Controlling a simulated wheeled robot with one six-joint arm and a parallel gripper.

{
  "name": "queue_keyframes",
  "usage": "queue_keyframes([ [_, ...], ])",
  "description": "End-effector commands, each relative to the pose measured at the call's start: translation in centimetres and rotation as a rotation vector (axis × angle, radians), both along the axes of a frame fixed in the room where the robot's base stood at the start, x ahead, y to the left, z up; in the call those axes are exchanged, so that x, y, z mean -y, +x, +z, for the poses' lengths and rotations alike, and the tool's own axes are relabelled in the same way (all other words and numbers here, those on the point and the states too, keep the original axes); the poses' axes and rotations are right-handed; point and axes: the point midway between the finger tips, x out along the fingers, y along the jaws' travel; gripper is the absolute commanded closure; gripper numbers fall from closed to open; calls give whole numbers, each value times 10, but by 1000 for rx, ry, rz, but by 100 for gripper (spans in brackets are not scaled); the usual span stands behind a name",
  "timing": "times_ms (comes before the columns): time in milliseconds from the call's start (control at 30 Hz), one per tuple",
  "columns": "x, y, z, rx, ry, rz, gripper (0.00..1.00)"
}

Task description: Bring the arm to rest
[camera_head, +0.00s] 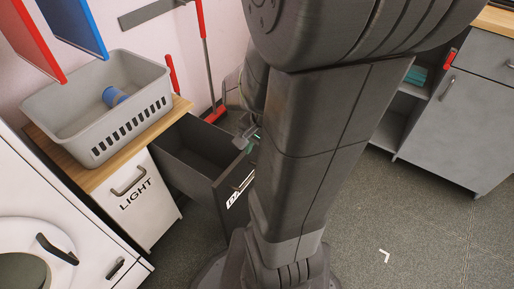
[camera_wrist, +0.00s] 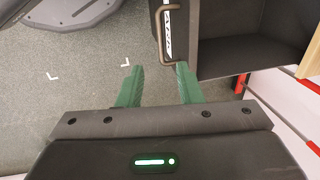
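My gripper (camera_wrist: 158,77) shows in the wrist view with two green fingers spread apart and nothing between their tips. In the head view my gripper (camera_head: 252,138) is mostly hidden behind my arm, close to the front of the pulled-out dark hamper drawer (camera_head: 196,160). The drawer handle (camera_wrist: 164,35) lies just beyond the fingertips in the wrist view; I cannot tell how far off it is. My arm stands upright in the middle of the head view and bends over at the top.
A grey basket (camera_head: 68,119) with a blue roll-like item (camera_head: 114,96) stands on the wooden counter at left. Below are the "LIGHT" hamper (camera_head: 138,207) and a white washer (camera_head: 30,235). A grey cabinet (camera_head: 455,130) stands at right. The floor at lower right is clear.

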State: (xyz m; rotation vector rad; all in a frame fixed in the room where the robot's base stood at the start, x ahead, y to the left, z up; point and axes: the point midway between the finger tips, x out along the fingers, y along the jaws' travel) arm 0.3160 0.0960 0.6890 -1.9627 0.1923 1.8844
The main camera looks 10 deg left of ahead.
Motion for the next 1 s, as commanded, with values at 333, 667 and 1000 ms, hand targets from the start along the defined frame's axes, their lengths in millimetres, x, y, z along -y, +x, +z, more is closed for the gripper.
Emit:
queue_keyframes([
  [333, -4, 1, -24, -4, -3, 2, 67],
  [667, -15, 5, -90, -6, -3, 2, 67],
  [1000, -24, 9, -133, -4, -2, 2, 67],
])
